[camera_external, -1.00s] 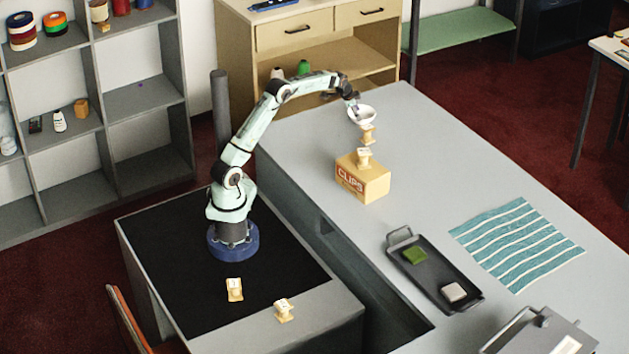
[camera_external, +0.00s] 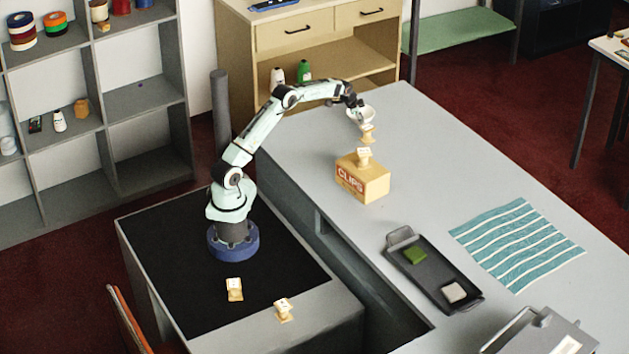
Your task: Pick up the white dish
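The white dish (camera_external: 368,115) sits at the top of a small tan stand (camera_external: 368,135) on the grey counter, behind the clips box. My gripper (camera_external: 357,107) is at the left side of the dish, with its dark fingers at or over the near-left rim. The fingers cover part of the dish. At this size I cannot tell whether they touch it, or whether they are open or shut.
The tan clips box (camera_external: 375,183) with a small stand (camera_external: 364,157) on top is just in front of the dish. A dark tray (camera_external: 432,273) holds a green block (camera_external: 415,256) and a pale block (camera_external: 454,292). A striped cloth (camera_external: 517,244) lies right. The counter's middle is clear.

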